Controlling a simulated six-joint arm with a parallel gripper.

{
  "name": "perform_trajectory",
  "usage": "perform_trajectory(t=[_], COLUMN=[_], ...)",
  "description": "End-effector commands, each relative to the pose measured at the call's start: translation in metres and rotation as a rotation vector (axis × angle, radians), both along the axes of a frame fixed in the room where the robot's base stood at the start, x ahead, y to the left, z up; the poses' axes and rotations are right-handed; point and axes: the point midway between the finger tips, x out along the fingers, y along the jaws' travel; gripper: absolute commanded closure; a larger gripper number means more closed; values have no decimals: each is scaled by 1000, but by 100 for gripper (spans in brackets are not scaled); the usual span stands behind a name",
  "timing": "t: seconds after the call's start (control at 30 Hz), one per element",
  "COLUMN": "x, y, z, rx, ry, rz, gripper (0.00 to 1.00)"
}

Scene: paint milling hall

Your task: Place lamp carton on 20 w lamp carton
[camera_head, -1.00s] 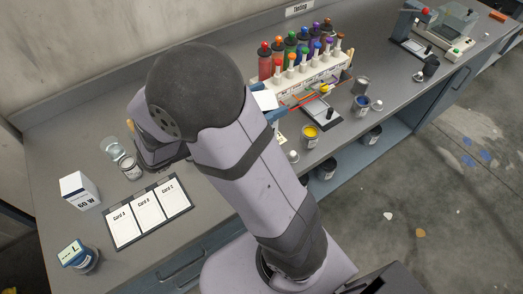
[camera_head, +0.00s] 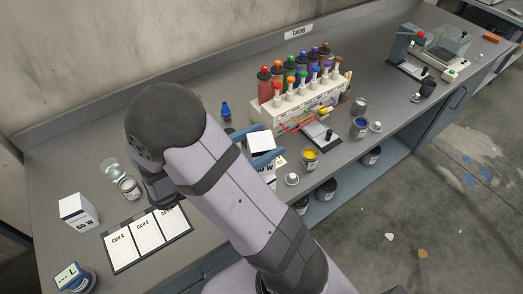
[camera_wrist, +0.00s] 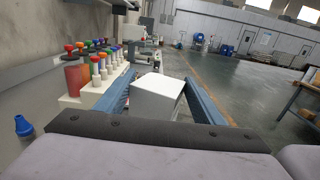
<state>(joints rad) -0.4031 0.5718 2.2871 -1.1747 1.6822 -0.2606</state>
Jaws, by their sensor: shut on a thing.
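My gripper (camera_head: 262,152) is shut on a white lamp carton (camera_head: 261,141), with one blue finger on each side of it. In the wrist view the held carton (camera_wrist: 157,97) sits tilted between the fingers. A label ending in W shows below the near finger in the head view; its number is not clear. I cannot tell whether anything lies under the held carton. Another white carton (camera_head: 78,212), marked 60 W, stands upright at the left of the bench, well apart from my gripper. I cannot make out a carton marked 20 W.
A rack of coloured bottles (camera_head: 300,98) stands behind and right of the gripper. An open yellow paint tin (camera_head: 310,158) and a blue one (camera_head: 360,127) stand to the right. A card board (camera_head: 147,238), glass beaker (camera_head: 113,170) and small blue bottle (camera_head: 225,110) are also on the bench.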

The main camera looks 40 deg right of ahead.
Motion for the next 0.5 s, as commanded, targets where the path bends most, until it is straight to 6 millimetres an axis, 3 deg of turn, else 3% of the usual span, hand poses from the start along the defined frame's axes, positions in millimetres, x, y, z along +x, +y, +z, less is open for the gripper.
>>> perform_trajectory(t=[0.3,0.5], x=[0,0], y=[0,0], z=[-31,-38], rx=[-2,0], ry=[2,0], rz=[0,0], gripper=[62,62])
